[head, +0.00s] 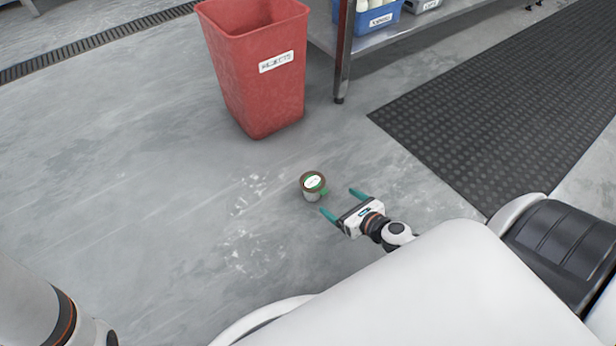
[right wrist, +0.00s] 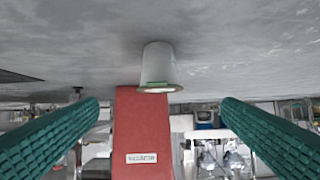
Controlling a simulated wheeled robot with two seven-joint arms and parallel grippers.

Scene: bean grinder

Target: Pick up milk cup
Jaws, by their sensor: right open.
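The milk cup (head: 312,186) is a small pale cup with a brown rim and a green-and-white lid. It stands upright on the grey floor in the middle of the head view. My right gripper (head: 341,203) is open and low, with its green fingers pointing at the cup; the cup is just beyond the fingertips. In the right wrist view, which is upside down, the cup (right wrist: 157,68) shows centred between the two spread fingers (right wrist: 161,104), apart from both. My left gripper is out of view; only part of my left arm shows at lower left.
A red bin (head: 258,70) with a white label stands behind the cup. A metal shelf (head: 400,32) with a blue box (head: 376,17) is at upper right. A black rubber mat (head: 500,110) lies right. The floor left of the cup is clear.

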